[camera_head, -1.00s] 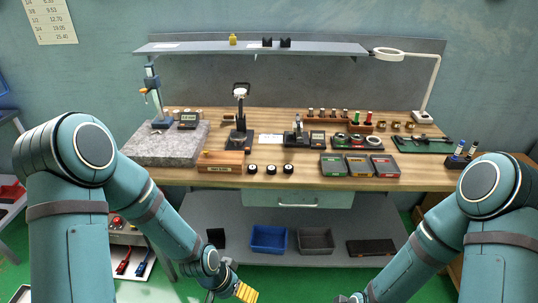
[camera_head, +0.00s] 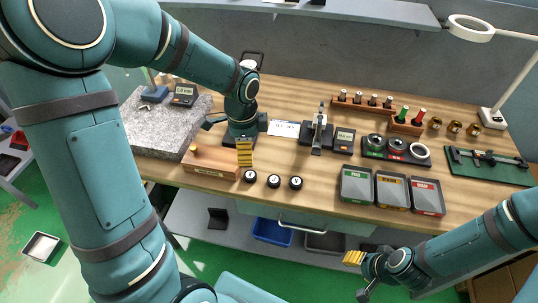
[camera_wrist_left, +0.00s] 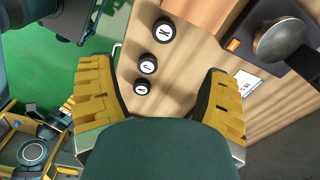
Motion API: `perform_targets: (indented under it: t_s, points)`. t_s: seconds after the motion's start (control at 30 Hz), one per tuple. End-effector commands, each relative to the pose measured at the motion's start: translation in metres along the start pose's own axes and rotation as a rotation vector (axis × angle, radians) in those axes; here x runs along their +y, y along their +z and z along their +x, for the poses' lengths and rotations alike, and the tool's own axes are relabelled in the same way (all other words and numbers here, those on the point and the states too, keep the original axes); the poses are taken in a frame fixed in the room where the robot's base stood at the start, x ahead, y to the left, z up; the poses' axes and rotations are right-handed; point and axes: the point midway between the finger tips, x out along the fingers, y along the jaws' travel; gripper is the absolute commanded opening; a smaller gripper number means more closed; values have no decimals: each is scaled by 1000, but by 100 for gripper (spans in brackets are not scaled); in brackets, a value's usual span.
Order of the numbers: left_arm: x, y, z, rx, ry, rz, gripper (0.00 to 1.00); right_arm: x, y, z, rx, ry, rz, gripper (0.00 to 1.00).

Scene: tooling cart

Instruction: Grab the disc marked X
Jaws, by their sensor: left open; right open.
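Three black discs with white marked faces lie in a row on the bench. The leftmost disc (camera_head: 250,176) shows at the top in the left wrist view (camera_wrist_left: 164,31); its mark looks like an X or K. The middle disc (camera_head: 273,181) and the right disc (camera_head: 296,182) carry other marks, too small to read surely. My left gripper (camera_head: 244,152) is open and empty, above the bench just behind the leftmost disc. Its yellow fingers spread wide in the left wrist view (camera_wrist_left: 165,95), with the discs beyond them. My right gripper (camera_head: 358,262) is open in front of the bench.
A wooden block (camera_head: 210,164) lies left of the discs, beside the granite plate (camera_head: 160,135). Three trays (camera_head: 391,190) stand to the right. A small upright instrument (camera_head: 319,132) stands behind. Bare wood lies between the discs and the trays.

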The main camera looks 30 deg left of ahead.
Motion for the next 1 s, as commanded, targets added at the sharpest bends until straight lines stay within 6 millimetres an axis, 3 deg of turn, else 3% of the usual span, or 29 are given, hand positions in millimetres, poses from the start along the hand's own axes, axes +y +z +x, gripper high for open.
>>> perform_targets:
  t_s: [0.17, 0.5, 0.83, 1.0]
  points:
    - [-2, 6, -2, -17, -2, 22, 77, 0, 0, 0, -1, 0, 0, 47]
    - [-1, 6, 59, -17, 1, 22, 77, 4, 6, 11, -11, -1, -3, 47]
    - [-2, 6, 85, -16, -2, 21, 77, 6, 8, 15, -16, -2, -5, 47]
    - [-1, 6, 111, -16, 1, 21, 77, 8, 10, 20, -21, -2, -6, 47]
